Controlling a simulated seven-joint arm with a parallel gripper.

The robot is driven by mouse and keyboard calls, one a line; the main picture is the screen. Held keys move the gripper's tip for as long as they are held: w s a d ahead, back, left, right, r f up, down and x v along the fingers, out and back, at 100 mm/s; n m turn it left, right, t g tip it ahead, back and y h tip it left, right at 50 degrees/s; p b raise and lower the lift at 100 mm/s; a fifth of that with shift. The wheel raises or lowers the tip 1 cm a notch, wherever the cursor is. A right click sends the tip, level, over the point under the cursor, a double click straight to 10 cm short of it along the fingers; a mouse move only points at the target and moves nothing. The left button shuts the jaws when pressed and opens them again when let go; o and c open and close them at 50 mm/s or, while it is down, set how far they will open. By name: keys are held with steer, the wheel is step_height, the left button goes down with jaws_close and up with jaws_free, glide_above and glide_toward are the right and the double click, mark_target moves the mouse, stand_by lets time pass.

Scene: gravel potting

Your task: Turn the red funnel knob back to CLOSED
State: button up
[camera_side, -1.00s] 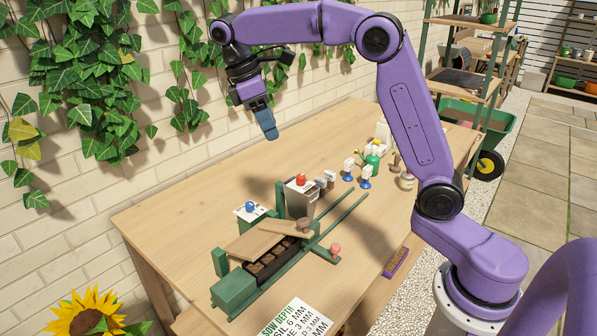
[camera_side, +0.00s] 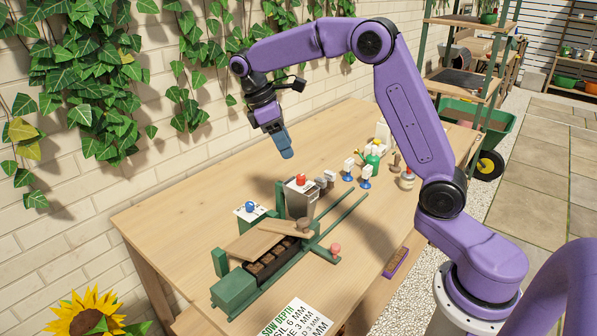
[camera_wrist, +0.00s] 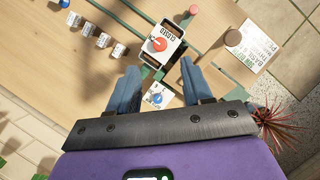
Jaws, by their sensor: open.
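The red funnel knob (camera_side: 301,178) sits on the white top plate of the grey funnel (camera_side: 300,203), which stands at the back end of the green rig. In the wrist view the knob (camera_wrist: 156,44) shows a light pointer bar, and its plate (camera_wrist: 165,33) carries the word CLOSED. The pointer's exact setting is too small to tell. My gripper (camera_side: 287,155) is above and just behind the knob in the side view, apart from it. In the wrist view my gripper (camera_wrist: 158,72) has its two blue fingers spread, with nothing between them; the knob lies beyond their tips.
A blue knob (camera_side: 250,207) on a white plate stands left of the funnel. The green rig (camera_side: 235,293) holds a tray of dark cells and a wooden board. Small labelled blue-based markers (camera_side: 366,178) and bottles stand right of the funnel. The table's back left is clear.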

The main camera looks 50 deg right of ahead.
mark_target(301, 176)
steer(key=x, duration=0.9)
jaws_close()
